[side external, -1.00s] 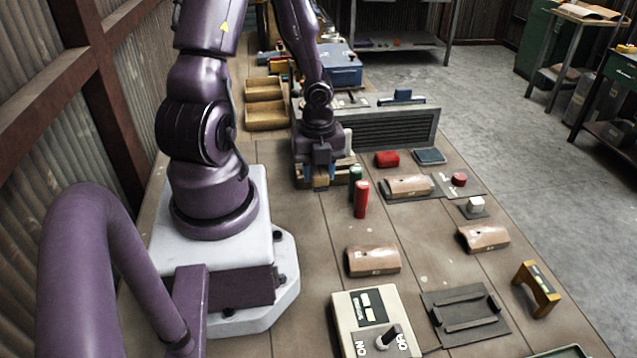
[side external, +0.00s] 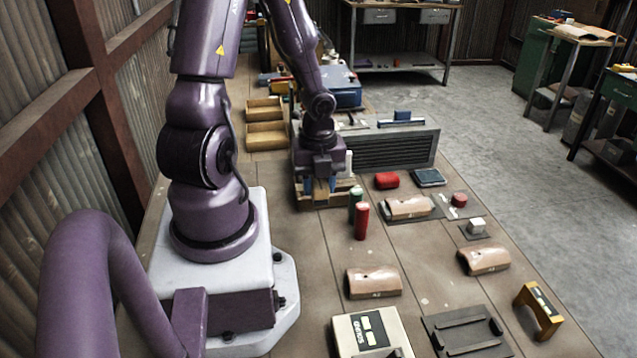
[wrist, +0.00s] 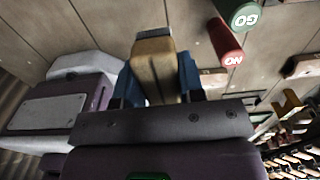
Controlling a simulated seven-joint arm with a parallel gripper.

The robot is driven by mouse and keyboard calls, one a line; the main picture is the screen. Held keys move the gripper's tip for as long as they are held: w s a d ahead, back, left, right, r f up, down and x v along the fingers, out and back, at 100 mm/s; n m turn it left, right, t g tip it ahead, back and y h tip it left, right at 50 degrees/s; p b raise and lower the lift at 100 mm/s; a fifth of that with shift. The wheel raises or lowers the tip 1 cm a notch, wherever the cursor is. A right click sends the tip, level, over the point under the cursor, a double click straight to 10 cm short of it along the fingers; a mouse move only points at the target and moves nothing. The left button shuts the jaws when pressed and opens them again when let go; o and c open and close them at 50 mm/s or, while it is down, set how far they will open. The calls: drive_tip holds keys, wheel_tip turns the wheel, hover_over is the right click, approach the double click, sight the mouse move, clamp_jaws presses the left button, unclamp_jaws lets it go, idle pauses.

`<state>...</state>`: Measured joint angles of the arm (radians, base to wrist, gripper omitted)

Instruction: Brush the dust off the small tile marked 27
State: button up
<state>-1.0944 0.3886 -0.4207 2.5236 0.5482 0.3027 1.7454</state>
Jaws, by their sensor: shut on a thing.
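My gripper (side external: 320,187) is low over a wooden tray (side external: 350,189). Three curved brown tiles lie on the bench: one at the front (side external: 373,283), one to the right (side external: 484,261) and one on a dark plate farther back (side external: 405,208). Their markings are too small to read for certain, so I cannot tell which is 27. The gripper is apart from all of them.
A red cylinder (side external: 361,222) and a green one (side external: 355,204) stand just right of the gripper. A dark louvred panel (side external: 392,149) rises behind. A yellow bracket (side external: 540,310) and a switch box (side external: 368,333) are at the front.

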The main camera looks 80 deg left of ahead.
wheel_tip(320, 180, up, 6)
drive_tip(key=shift+r, duration=0.1)
drive_tip(key=w+a, duration=0.2)
drive_tip(key=w, duration=0.7)
hover_over(427, 199)
drive_tip(key=shift+f, duration=5.9)
drive_tip(key=shift+s+f, duration=0.4)
drive_tip(key=shift+f, duration=0.3)
drive_tip(key=shift+s, duration=3)
drive_tip(key=shift+w, duration=3.35)
wheel_tip(427, 199, up, 8)
